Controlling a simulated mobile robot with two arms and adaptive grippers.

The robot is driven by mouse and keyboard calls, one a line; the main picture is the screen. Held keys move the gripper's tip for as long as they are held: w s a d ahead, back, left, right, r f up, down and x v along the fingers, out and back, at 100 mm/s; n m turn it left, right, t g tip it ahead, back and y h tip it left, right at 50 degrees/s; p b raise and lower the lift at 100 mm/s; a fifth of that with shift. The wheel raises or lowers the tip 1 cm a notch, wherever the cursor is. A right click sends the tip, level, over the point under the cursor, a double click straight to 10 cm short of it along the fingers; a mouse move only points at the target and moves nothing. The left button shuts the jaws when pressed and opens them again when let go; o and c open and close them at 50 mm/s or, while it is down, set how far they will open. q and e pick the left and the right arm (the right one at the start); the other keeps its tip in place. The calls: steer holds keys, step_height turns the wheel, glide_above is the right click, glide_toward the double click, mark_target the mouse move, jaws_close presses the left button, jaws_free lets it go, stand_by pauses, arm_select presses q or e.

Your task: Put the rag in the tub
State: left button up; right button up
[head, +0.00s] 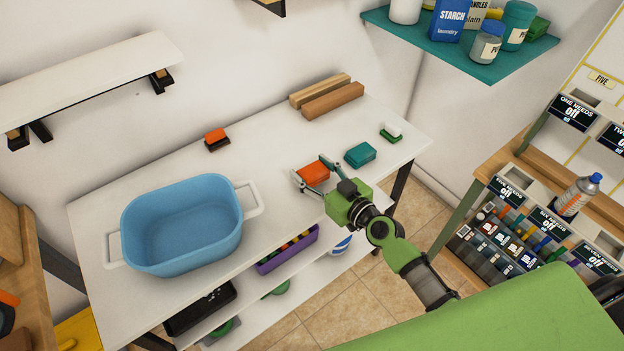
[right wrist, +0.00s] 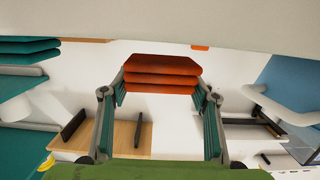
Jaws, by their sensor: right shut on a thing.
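The folded orange rag (head: 314,174) is between the fingers of my right gripper (head: 309,170), over the right part of the white table. In the right wrist view the rag's stacked folds (right wrist: 161,77) lie between the fingertips of the right gripper (right wrist: 160,92), which is shut on it. I cannot tell whether the rag still touches the table top. The blue tub (head: 185,222) with white handles stands on the table's left part, to the left of the rag. Its visible inside looks empty. My left gripper is not in view.
A folded teal cloth (head: 360,154) and a green-and-white brush (head: 391,132) lie right of the rag. An orange-topped block (head: 216,139) and wooden bars (head: 327,97) lie at the back. A purple bin (head: 288,249) sits below the table top. The table between rag and tub is clear.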

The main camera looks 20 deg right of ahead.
steer(key=shift+s+f+b, duration=0.1)
steer(key=shift+f+b, duration=0.25)
steer(key=shift+f, duration=0.8)
steer(key=shift+f, duration=0.1)
steer(key=o, duration=1)
